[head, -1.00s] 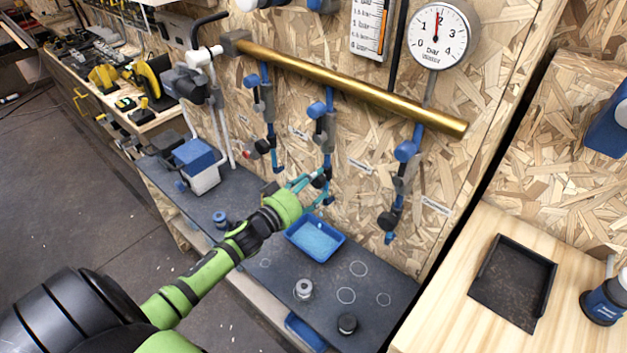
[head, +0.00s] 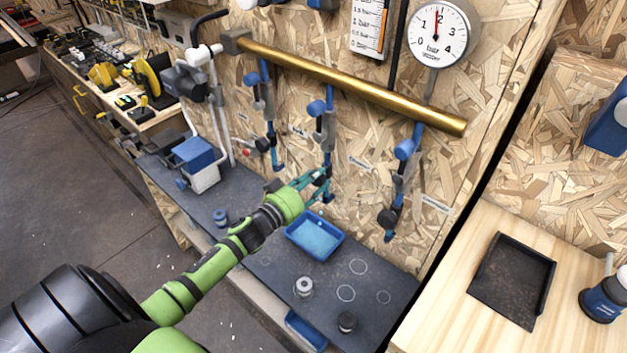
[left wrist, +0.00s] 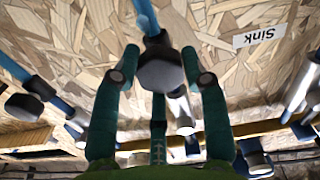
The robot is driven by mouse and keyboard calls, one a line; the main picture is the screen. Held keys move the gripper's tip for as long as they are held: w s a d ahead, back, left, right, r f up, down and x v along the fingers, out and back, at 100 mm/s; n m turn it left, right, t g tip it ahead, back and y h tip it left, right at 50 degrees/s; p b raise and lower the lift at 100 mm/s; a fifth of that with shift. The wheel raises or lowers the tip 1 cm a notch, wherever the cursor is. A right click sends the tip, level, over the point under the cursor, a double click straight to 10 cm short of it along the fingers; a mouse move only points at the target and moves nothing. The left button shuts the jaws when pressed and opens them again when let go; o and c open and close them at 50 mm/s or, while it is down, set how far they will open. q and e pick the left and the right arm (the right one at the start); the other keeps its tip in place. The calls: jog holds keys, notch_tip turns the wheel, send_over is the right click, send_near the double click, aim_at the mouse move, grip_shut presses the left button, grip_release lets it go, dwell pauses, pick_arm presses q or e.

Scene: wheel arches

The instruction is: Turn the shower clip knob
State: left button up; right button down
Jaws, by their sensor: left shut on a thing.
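The middle blue hose line (head: 328,148) hangs below the brass pipe, with a dark knob near its lower end. My left gripper (head: 319,181) reaches this knob from the lower left, its teal fingers shut on it. The label right of the middle line (head: 361,163) is too small to read. The fingers partly hide the knob in the head view. My right gripper is not in view.
Similar lines hang at left (head: 268,112) and right (head: 402,170) of the held one, under the brass pipe (head: 345,82). A blue tray (head: 315,236) and several small fittings stand on the dark shelf (head: 270,270) below. A pressure gauge (head: 438,35) is above.

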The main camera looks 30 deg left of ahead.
pick_arm(q)
jog(key=m+b, duration=0.3)
jog(key=m, duration=2)
jog(key=shift+r, duration=0.1)
jog(key=shift+d, duration=0.1)
dwell(0.5)
jog(key=o, duration=1.1)
jog(key=shift+o, duration=0.2)
jog(key=shift+s, duration=0.2)
jog(key=s+a, duration=0.1)
jog(key=s, duration=1)
jog(key=shift+s+a, duration=0.25)
jog(key=shift+a, duration=0.05)
